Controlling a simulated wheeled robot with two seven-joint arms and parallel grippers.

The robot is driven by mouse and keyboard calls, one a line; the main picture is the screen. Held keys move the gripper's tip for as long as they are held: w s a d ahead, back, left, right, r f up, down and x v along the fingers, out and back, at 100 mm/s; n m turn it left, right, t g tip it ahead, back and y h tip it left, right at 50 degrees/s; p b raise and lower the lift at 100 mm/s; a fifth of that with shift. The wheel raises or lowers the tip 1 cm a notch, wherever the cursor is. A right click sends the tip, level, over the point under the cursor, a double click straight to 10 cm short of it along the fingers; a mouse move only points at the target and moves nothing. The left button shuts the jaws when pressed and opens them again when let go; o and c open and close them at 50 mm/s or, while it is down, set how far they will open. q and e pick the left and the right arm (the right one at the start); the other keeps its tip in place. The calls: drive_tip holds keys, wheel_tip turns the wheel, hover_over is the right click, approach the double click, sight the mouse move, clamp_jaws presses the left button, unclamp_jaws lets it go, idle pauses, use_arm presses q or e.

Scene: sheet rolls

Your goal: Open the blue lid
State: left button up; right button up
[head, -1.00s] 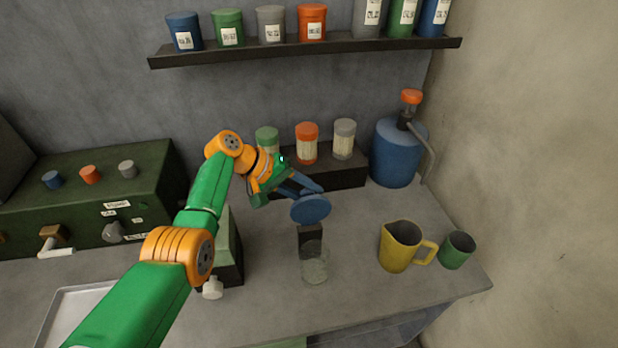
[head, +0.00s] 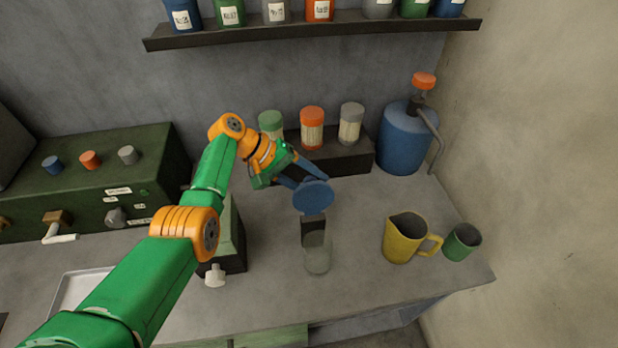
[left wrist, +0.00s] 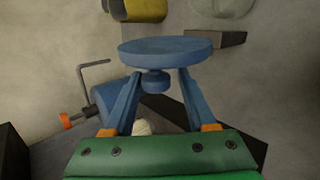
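The blue lid (head: 315,197) is a round disc with a short knob, seen in the head view at the centre. It also shows in the left wrist view (left wrist: 168,50), with its knob between the finger ends. My left gripper (head: 300,180) is shut on the knob and holds the lid in the air, its disc tilted in the head view. A clear glass jar (head: 317,255) with an open top stands on the counter just below the lid in the head view, apart from it. My right gripper is not in view.
A dark block (head: 313,229) stands behind the jar. A yellow jug (head: 404,240) and green cup (head: 462,242) stand to the right. A blue pump bottle (head: 403,140) and a rack with several lidded jars (head: 345,160) are behind. Counter between jar and jug is clear.

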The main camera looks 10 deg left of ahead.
use_arm(q)
drive_tip(key=shift+o, duration=0.2)
drive_tip(key=shift+w, duration=0.15)
drive_tip(key=w+b+v, duration=0.1)
drive_tip(key=v, duration=0.6)
drive_tip(key=shift+s, duration=0.5)
